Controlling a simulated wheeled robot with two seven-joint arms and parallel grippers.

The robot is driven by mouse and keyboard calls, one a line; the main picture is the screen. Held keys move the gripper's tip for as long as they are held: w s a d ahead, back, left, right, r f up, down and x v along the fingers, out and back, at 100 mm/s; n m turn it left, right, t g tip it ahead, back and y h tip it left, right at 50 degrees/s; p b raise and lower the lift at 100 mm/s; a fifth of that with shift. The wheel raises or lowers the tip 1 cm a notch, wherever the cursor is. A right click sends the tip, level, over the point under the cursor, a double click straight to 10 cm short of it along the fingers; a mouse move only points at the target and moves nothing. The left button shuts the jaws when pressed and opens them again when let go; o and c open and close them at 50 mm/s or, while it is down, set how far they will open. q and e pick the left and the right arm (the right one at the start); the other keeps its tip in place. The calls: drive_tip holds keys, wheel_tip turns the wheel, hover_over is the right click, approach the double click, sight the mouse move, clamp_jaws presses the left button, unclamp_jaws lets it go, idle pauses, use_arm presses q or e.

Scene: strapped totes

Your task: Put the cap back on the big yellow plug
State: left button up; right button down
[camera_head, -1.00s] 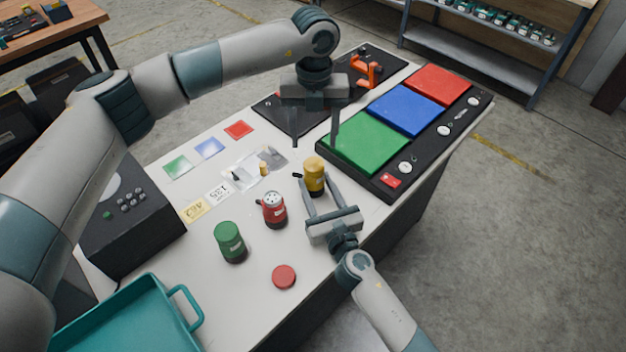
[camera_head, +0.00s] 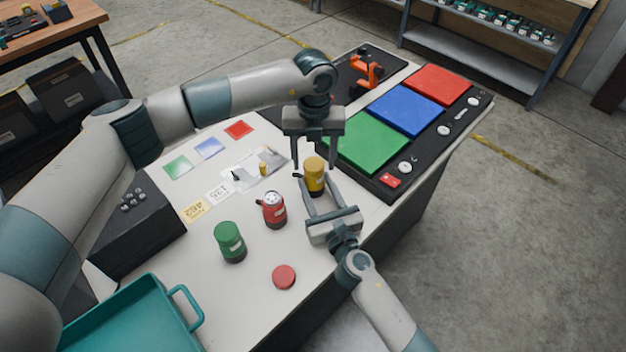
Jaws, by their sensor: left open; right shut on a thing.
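The big yellow plug (camera_head: 314,178) stands upright on the white table, with a smooth yellow top and a small dark stub on its left side. It looks capped. My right gripper (camera_head: 317,187) is shut on its lower part from the near side. My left gripper (camera_head: 315,165) points down over the plug, open, with its fingers on either side of the yellow top. I cannot tell if they touch it. The red plug (camera_head: 273,211) shows a bare pale face with holes. A round red cap (camera_head: 284,277) lies flat in front of it.
A green plug (camera_head: 229,243) stands left of the red plug. A small yellow piece (camera_head: 263,169) lies on a clear bag. A black panel with coloured pads (camera_head: 389,191) is close on the right. A teal tray (camera_head: 187,306) and a dark box (camera_head: 150,240) are at left.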

use_arm(q)
drive_tip(key=c, duration=1.1)
drive_tip(key=m, duration=1.7)
drive_tip(key=shift+m, duration=0.4)
drive_tip(key=o, duration=1.3)
